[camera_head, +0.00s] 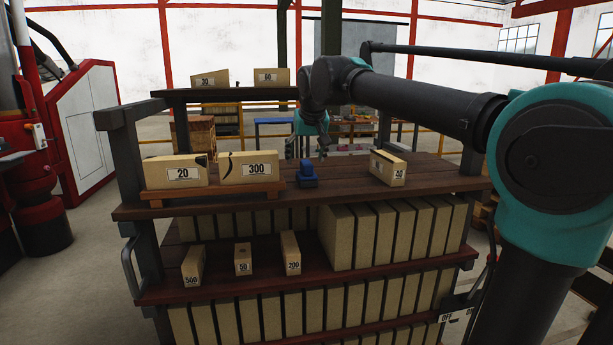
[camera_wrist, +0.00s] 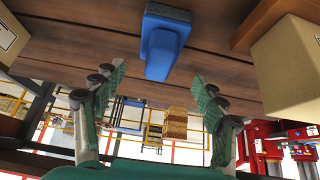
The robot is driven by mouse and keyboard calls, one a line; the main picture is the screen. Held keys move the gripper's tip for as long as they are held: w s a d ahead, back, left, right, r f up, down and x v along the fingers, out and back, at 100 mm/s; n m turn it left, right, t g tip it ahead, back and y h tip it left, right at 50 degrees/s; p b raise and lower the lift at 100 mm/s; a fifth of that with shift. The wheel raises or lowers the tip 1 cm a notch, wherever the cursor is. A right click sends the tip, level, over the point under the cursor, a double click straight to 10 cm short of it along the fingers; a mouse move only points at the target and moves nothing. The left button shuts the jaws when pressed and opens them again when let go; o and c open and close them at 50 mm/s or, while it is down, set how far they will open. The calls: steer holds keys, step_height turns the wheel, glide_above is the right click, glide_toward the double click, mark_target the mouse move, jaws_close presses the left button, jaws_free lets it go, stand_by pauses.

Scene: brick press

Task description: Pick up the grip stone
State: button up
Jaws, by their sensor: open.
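The likely grip stone is a blue block with a raised blue handle and a darker base (camera_head: 307,174). It sits on the top plank of the dark wooden rack, near the middle. In the wrist view, which looks upside down, the blue block (camera_wrist: 165,45) is at top centre, ahead of the fingertips. My gripper (camera_head: 318,143) hangs above and behind the block in the head view. Its two teal fingers (camera_wrist: 158,75) are spread wide and empty. The block lies between their lines, apart from both.
Left of the block, a small wooden tray (camera_head: 212,192) bears boxes marked 20 (camera_head: 176,171) and 300 (camera_head: 248,168). The plank is bare around the block. Lower shelves hold several bricks (camera_head: 391,233).

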mark_target(305, 170)
steer(key=shift+s+d+f+x, duration=0.1)
steer(key=shift+x, duration=0.95)
steer(key=shift+s+d+f+x, duration=0.1)
steer(key=shift+x, duration=0.95)
steer(key=shift+s+d+f+x, duration=0.1)
steer(key=shift+x, duration=0.9)
steer(key=shift+c, duration=0.6)
steer(key=c, duration=1.4)
steer(key=shift+c, duration=0.2)
steer(key=shift+r, duration=0.15)
step_height(305, 170, up, 20)
